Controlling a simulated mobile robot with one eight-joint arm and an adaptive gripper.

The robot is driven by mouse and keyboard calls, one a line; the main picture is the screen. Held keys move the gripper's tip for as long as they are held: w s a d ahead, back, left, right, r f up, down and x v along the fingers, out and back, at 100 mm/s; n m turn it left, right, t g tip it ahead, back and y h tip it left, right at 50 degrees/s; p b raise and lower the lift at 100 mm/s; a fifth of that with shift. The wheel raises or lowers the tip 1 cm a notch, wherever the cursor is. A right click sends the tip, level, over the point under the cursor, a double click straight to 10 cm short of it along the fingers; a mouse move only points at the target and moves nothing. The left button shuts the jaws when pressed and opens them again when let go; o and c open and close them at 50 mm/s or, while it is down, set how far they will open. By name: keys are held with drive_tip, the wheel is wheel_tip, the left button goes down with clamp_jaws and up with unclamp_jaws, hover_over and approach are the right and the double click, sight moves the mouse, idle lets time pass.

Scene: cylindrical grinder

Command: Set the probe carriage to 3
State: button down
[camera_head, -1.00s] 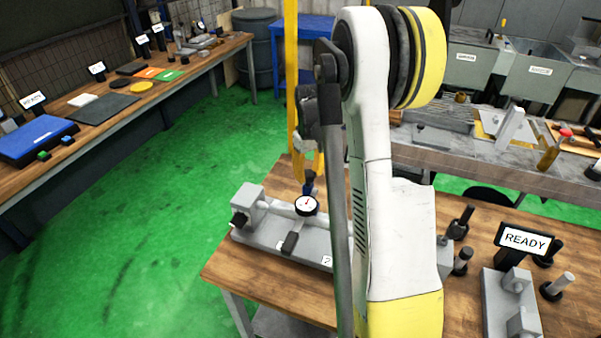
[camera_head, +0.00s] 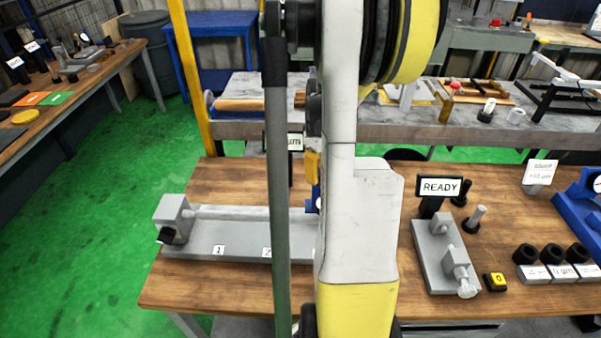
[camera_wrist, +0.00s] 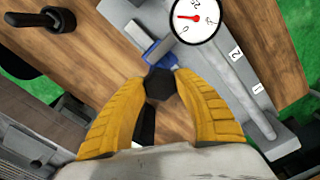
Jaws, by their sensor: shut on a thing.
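The grey probe fixture (camera_head: 200,243) lies on the wooden bench, with a rod and marks 1 (camera_head: 218,250) and 2 (camera_head: 266,253). In the wrist view, the round white dial (camera_wrist: 195,17) of the probe carriage is beyond mark 2 (camera_wrist: 237,50), on the side away from mark 1 (camera_wrist: 257,88). Mark 3 is not visible. My gripper (camera_wrist: 161,78) is shut on the carriage's dark knob (camera_wrist: 159,86), beside a blue part (camera_wrist: 160,52). In the head view my arm hides most of the carriage and the gripper.
A READY sign (camera_head: 440,187) and a second grey fixture (camera_head: 436,262) stand to the right on the bench. A yellow button (camera_head: 495,282) and black rings (camera_head: 552,254) are farther right. Bare wood lies behind the probe fixture.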

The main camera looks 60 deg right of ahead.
drive_tip(key=shift+s+d, duration=0.15)
drive_tip(key=shift+s, duration=0.3)
drive_tip(key=c, duration=0.9)
unclamp_jaws()
drive_tip(key=shift+o, duration=0.2)
wheel_tip(320, 180, up, 12)
